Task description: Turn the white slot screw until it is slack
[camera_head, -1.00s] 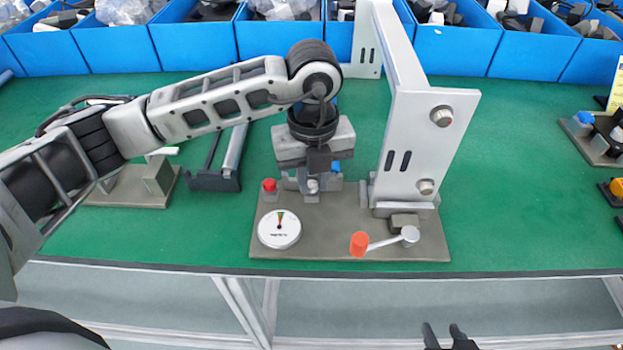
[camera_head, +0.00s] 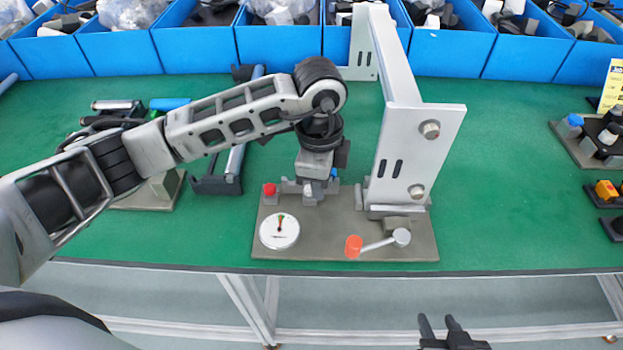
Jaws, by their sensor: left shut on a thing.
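The white slot screw (camera_head: 308,189) shows as a small pale round part at the back of the grey-brown base plate (camera_head: 341,222). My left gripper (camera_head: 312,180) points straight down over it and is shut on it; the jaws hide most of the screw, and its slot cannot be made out. A round white dial (camera_head: 279,231) with a needle lies at the plate's front left. My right gripper (camera_head: 439,322) is at the bottom edge, off the table, with its two dark fingers apart and empty.
A red button (camera_head: 269,190) and a blue part (camera_head: 334,173) flank the screw. A tall grey bracket (camera_head: 402,150) rises just to its right. A crank with an orange knob (camera_head: 354,246) lies in front. Blue bins (camera_head: 277,43) line the back.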

